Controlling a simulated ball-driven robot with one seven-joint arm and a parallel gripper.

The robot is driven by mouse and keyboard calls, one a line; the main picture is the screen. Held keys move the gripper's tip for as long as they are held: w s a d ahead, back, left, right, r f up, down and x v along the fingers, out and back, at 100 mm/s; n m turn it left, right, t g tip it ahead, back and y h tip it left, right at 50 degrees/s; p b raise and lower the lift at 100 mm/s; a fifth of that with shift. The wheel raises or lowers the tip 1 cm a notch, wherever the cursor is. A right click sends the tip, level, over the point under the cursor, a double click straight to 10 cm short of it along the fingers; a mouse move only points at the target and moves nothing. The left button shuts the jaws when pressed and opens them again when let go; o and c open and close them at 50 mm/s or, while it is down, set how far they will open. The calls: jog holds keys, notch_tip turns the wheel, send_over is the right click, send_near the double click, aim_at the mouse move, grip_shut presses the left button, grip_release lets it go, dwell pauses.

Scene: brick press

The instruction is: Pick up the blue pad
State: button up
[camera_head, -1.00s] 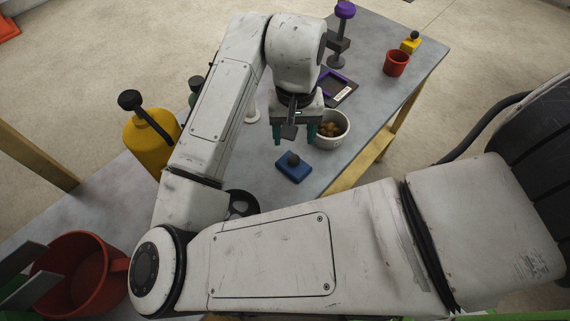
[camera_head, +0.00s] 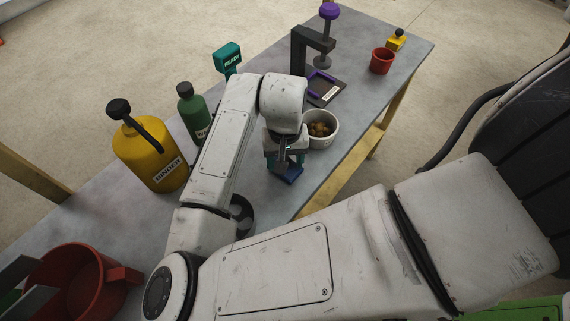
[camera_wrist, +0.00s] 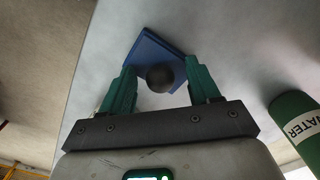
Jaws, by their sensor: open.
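The blue pad (camera_wrist: 152,50) lies flat on the grey table, with a dark round knob (camera_wrist: 160,78) on top. In the wrist view the knob shows between the two green fingers of my gripper (camera_wrist: 160,82), which are apart with space on each side of it. In the head view my gripper (camera_head: 284,165) points down over the pad (camera_head: 290,176), and my wrist and fingers hide most of the pad and all of the knob. I cannot tell how far down the knob the fingertips reach.
A white bowl (camera_head: 331,140) of brown lumps stands just beyond my gripper. Farther back are a dark press (camera_head: 299,52), a red cup (camera_head: 382,62) and a yellow block (camera_head: 396,42). A yellow binder can (camera_head: 150,158) and a green bottle (camera_head: 190,105) stand left of my arm.

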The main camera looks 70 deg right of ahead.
grip_shut()
dwell(0.5)
jog(key=shift+r, duration=0.1)
jog(key=shift+r, duration=0.4)
jog(key=r, duration=0.2)
jog(key=shift+s+r+b, duration=0.2)
jog(key=shift+r+b, duration=0.15)
jog(key=s+a+r+p, duration=0.6)
jog(key=s+r, duration=0.3)
jog(key=s, duration=0.2)
jog(key=shift+s+a+r+p, duration=0.3)
jog(key=shift+s+a, duration=0.05)
jog(key=shift+s, duration=0.05)
